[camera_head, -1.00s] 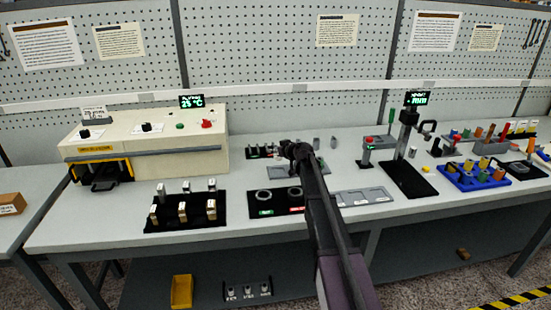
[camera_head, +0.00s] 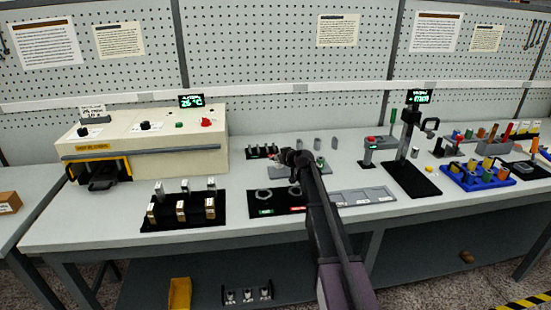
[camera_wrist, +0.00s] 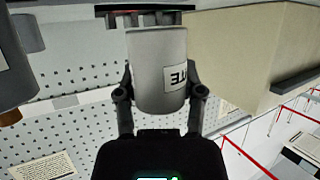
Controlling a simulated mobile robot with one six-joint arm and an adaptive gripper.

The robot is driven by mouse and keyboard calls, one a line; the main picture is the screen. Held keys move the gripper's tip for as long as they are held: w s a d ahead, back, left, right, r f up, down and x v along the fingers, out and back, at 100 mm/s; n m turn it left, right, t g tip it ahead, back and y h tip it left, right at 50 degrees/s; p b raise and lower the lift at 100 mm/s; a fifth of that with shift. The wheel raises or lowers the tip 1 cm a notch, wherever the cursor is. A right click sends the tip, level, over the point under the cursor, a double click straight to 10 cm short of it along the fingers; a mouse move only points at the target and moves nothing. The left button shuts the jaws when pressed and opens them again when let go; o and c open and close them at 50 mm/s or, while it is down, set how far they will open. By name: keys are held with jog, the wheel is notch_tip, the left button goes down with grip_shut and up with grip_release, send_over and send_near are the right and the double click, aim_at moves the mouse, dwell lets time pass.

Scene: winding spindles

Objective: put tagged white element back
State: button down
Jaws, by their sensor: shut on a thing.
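My gripper (camera_wrist: 160,98) is shut on a white cylindrical element (camera_wrist: 155,60) with a tag on its side. The tag's dark lettering appears upside down and is only partly readable. In the head view my gripper (camera_head: 280,157) is over the back middle of the bench, and the held element cannot be made out clearly there. A small black rack (camera_head: 250,157) with several small pieces stands just left of my gripper. A black rack (camera_head: 187,222) with several white and tan elements stands at the front left.
A cream machine (camera_head: 148,145) with a temperature display stands at the left. A black mat (camera_head: 256,212) with ring shapes and a grey tray (camera_head: 362,197) lie near my arm. A dark stand (camera_head: 411,180) and a blue rack (camera_head: 478,183) stand to the right.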

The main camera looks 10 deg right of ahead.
jog(key=shift+f+b, duration=0.4)
jog(key=shift+f, duration=0.1)
jog(key=shift+c, duration=1)
grip_release()
jog(key=shift+r, duration=0.15)
jog(key=shift+r+p, duration=0.6)
jog(key=shift+p, duration=0.1)
jog(key=p+v, duration=0.4)
jog(key=v, duration=0.8)
jog(key=shift+d+f, duration=0.1)
jog(key=shift+f, duration=0.05)
